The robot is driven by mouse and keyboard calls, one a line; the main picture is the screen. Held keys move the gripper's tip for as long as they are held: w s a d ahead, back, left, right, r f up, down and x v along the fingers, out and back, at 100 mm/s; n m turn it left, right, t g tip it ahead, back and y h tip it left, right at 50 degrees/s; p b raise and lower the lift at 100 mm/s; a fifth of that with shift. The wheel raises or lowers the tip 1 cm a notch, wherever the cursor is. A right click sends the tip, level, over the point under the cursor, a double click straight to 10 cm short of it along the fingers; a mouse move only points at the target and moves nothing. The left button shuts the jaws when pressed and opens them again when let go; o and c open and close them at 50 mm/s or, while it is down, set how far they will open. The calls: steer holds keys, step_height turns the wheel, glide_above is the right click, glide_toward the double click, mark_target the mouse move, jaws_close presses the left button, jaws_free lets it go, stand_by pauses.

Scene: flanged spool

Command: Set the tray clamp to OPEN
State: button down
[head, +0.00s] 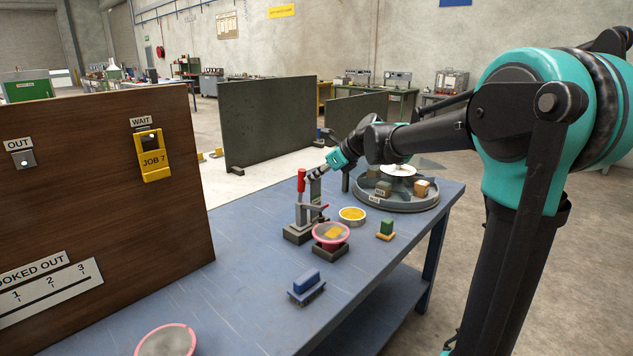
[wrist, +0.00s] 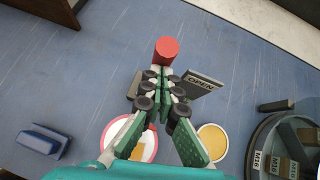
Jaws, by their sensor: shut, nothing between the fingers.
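The tray clamp (head: 298,234) stands on the blue bench with a grey base and an upright lever with a red handle (head: 301,181). In the wrist view the red handle (wrist: 166,50) shows end-on, just beyond my fingertips. A grey plate marked OPEN (wrist: 203,83) stands to the right of the fingertips. My gripper (head: 312,176) is shut and empty, close to the right of the handle in the head view. In the wrist view my gripper (wrist: 163,78) covers most of the clamp body. I cannot tell whether the fingers touch the lever.
A round compartment tray (head: 400,203) stands behind right. A blue block (head: 306,281) and a green-yellow block (head: 386,229) lie nearer. A brown board (head: 90,200) rises left.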

steer(key=w+a+g+h, duration=0.3)
steer(key=w+a+h, duration=0.2)
steer(key=a, duration=0.2)
steer(key=shift+w+m, duration=0.25)
steer(key=shift+m, duration=0.05)
steer(key=shift+a+r, duration=0.1)
stand_by(0.5)
